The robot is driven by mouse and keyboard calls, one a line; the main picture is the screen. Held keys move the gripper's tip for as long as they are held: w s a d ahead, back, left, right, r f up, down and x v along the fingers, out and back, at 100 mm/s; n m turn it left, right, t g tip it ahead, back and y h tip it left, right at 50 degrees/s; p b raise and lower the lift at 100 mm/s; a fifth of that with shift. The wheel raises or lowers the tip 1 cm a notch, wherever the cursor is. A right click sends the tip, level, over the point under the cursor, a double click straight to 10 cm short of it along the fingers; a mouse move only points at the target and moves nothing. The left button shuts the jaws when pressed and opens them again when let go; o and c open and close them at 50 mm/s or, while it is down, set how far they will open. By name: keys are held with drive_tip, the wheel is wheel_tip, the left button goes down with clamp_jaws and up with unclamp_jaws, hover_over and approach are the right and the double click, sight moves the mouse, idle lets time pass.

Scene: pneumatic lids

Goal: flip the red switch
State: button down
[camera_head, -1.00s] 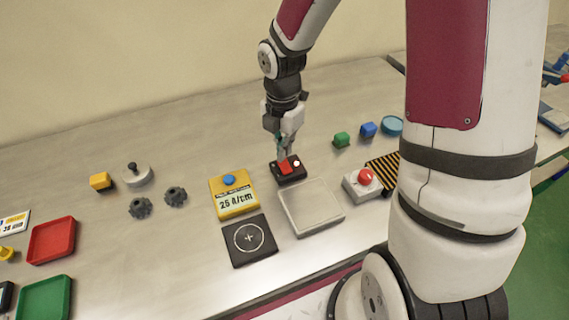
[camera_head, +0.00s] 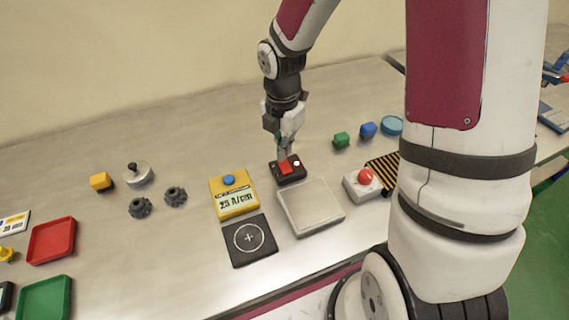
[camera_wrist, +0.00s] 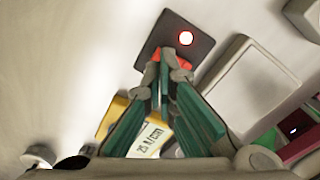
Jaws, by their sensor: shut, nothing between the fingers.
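The red switch (camera_head: 285,167) is a red rocker on a small black box (camera_head: 291,177) on the bench, with a lit white lamp on the right of its top. In the wrist view the black box (camera_wrist: 158,42) shows beyond my fingertips, with its lamp glowing and a bit of the red rocker (camera_wrist: 160,55) showing. My gripper (camera_head: 283,155) is shut and empty, pointing down at the rocker. In the wrist view my gripper (camera_wrist: 166,75) overlaps the rocker and hides part of it. I cannot tell whether the fingertips touch it.
A grey square plate (camera_head: 312,206) lies right in front of the switch box. A yellow meter (camera_head: 233,196) stands to the left, and a red push button (camera_head: 365,177) on a pale box to the right.

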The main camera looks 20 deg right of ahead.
sight(291, 170)
drive_tip(key=shift+f+b, duration=0.45)
drive_tip(key=shift+f, duration=0.7)
idle(0.6)
drive_tip(key=shift+r+p, duration=2.6)
drive_tip(key=shift+r, duration=0.95)
drive_tip(key=shift+r, duration=0.15)
drive_tip(key=s+r+m+t, duration=0.5)
drive_tip(key=s+r+m, duration=1.6)
drive_tip(key=r+m, duration=0.3)
drive_tip(key=shift+s+r+t, duration=0.15)
drive_tip(key=shift+t, duration=0.15)
